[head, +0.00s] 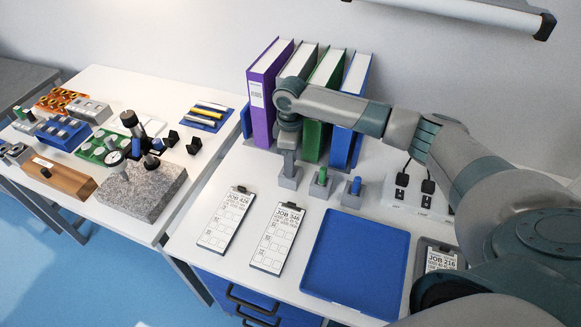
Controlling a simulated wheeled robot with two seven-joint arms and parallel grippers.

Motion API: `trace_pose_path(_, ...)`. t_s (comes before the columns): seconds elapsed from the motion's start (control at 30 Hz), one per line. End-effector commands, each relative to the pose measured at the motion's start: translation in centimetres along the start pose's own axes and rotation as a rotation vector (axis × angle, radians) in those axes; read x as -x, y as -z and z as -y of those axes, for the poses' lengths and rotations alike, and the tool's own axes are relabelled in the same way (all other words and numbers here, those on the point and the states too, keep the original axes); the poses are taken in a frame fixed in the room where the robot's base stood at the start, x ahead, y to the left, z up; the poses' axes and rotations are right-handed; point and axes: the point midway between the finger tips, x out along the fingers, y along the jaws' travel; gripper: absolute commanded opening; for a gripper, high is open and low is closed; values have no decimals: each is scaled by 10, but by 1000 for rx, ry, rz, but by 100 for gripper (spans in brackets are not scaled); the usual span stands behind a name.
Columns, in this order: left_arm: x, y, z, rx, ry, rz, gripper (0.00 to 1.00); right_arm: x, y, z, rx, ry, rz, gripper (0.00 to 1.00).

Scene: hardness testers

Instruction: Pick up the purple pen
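I cannot make out a purple pen in the head view. My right gripper (289,168) points down over the leftmost of three small grey blocks (289,183), in front of the binders. Its fingers reach the block's top and hide whatever stands in it. I cannot tell whether they are open or shut. The two blocks to its right hold a green upright piece (322,176) and a blue one (356,185). My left gripper is out of view.
Purple (263,100), green and blue binders stand close behind my gripper. Two job clipboards (225,219) and a blue tray (350,262) lie in front. A white socket box (415,199) is at right. The left table holds a stone-based gauge stand (145,190) and small racks.

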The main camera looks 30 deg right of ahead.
Motion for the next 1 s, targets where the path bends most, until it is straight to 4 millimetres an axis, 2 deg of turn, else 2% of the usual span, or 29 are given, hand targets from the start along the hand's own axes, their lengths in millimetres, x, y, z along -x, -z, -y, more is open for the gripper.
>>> trace_pose_path(0.37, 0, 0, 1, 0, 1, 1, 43, 0, 0, 0, 0, 0, 0, 39)
trace_pose_path(0.53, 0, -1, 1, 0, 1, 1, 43, 0, 0, 0, 0, 0, 0, 0)
trace_pose_path(1.0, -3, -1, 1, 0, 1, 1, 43, 4, 0, 0, 1, 0, 0, 0)
